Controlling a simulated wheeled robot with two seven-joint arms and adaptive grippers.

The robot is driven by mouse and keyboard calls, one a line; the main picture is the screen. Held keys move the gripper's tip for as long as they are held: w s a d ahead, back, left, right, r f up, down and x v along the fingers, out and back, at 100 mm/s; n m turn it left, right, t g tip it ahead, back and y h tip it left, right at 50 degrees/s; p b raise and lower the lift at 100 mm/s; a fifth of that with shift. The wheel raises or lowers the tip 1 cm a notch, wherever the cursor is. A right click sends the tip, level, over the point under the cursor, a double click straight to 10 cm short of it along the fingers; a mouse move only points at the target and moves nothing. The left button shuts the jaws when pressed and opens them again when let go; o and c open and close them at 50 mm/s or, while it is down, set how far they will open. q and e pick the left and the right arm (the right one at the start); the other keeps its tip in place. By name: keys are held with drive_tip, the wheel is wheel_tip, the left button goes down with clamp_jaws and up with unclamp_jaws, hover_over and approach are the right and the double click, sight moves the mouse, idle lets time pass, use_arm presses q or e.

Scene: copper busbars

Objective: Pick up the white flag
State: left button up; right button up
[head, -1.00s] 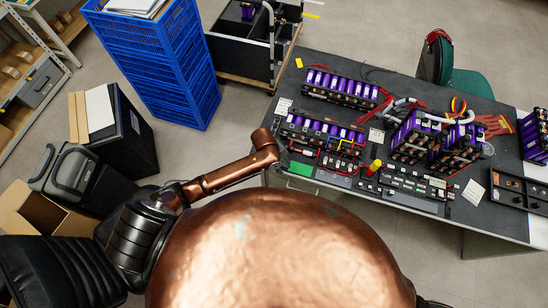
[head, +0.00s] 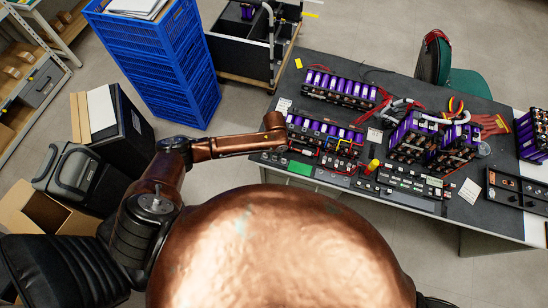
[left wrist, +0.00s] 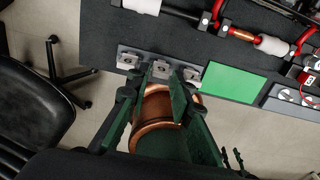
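I cannot make out a clear white flag. Flat white cards lie on the dark workbench: one at its left edge (head: 283,104), one among the parts (head: 374,136) and one near the front (head: 470,191); I cannot tell whether any is the flag. My left gripper (head: 273,155) is at the bench's left front edge, below the first card. In the left wrist view its dark green fingers (left wrist: 166,75) are apart, pointing at metal pieces on the bench edge. A copper cylinder shows between the finger bases; I cannot see a held object. My right gripper is not in view.
Purple battery packs (head: 338,88), cables and circuit modules crowd the bench. A green plate (left wrist: 233,82) lies right of the left gripper. A blue crate stack (head: 170,60), a black cart and a green chair (head: 465,82) stand around. The floor between crates and bench is clear.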

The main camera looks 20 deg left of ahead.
use_arm(q)
wheel_tip(320, 180, down, 2)
drive_tip(key=shift+w+f, duration=0.1)
drive_tip(key=c, duration=0.3)
drive_tip(key=shift+c, duration=0.2)
